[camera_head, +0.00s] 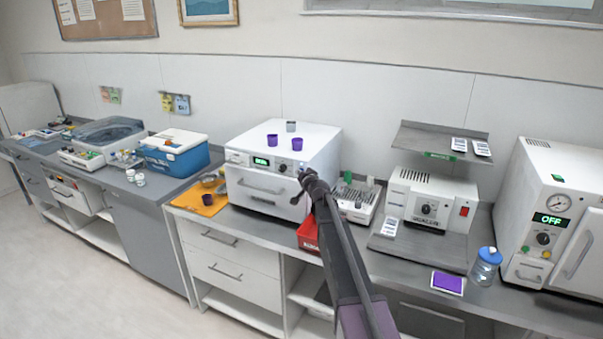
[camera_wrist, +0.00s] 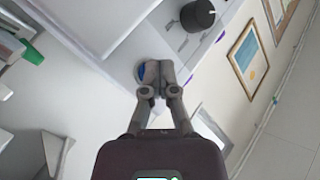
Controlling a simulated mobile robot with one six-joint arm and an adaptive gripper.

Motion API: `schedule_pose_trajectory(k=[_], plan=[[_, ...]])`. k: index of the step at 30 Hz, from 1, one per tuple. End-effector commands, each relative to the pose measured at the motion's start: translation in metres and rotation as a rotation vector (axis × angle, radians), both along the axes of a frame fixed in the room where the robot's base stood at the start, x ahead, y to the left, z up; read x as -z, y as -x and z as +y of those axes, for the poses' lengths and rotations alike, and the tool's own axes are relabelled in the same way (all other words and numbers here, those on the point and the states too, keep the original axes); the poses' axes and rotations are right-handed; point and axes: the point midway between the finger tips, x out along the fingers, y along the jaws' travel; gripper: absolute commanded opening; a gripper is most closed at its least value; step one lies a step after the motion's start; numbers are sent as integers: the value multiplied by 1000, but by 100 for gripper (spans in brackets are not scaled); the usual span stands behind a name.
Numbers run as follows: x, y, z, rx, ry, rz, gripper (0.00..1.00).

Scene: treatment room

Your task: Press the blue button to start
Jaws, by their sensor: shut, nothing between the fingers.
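The blue button (camera_wrist: 141,72) shows as a small round blue patch on a white front panel in the wrist view, partly covered by my fingertips. My gripper (camera_wrist: 160,74) is shut and empty, its tips over the right part of the button; I cannot tell whether they touch it. In the head view my gripper (camera_head: 308,178) is at the right front of a white box-shaped appliance (camera_head: 262,198) with a small green display. The button cannot be made out there. A black knob (camera_wrist: 198,15) sits on the same panel.
Two purple cups (camera_head: 297,144) and a small grey one stand on the appliance. A red bin (camera_head: 309,235) is below my gripper. A white rack (camera_head: 355,198) stands close on the right, and an orange mat (camera_head: 201,204) lies left.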

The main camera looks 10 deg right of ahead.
Motion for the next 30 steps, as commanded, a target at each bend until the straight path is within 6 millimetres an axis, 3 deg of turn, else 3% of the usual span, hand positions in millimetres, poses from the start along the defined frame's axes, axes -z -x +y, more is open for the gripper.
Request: schedule_pose_trajectory(k=[30], plan=[[0, 14, 9, 1, 0, 0, 0]])
